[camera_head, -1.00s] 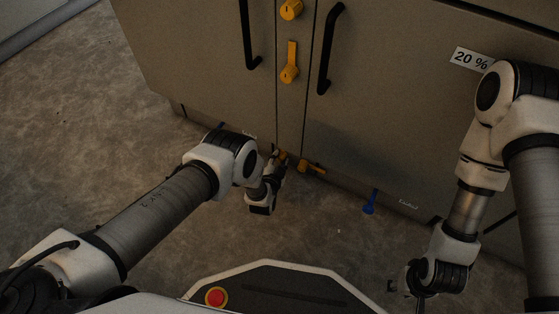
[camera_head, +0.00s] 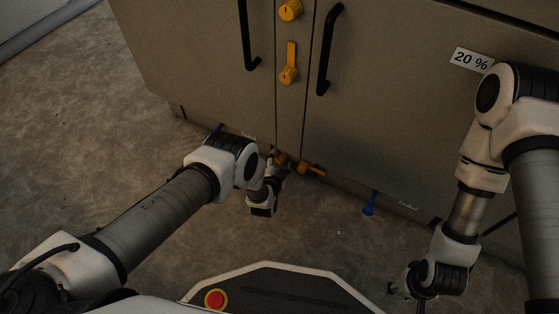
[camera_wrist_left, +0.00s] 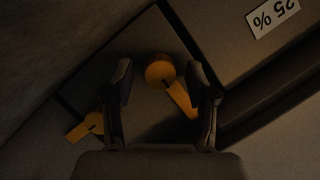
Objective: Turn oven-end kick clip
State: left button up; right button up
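Two orange turn clips sit low on the cabinet's kick panel. One clip (camera_head: 281,158) is at my left gripper (camera_head: 275,162), partly hidden by it. The other orange clip (camera_head: 312,169) is just to the right, its lever pointing right. The left wrist view shows an orange clip (camera_wrist_left: 161,72) between the fingers of my left gripper (camera_wrist_left: 165,95), its lever slanting down to the right finger. The fingers are apart; contact is unclear. A second orange clip (camera_wrist_left: 85,127) lies outside the left finger.
A blue clip (camera_head: 369,203) is further right along the kick panel. A "20 %" label (camera_head: 472,60) is at upper right, and a "25 %" label (camera_wrist_left: 272,15) shows in the wrist view. Floor at left is clear.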

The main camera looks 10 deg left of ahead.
pick_arm(q)
jog(key=v, duration=1.2)
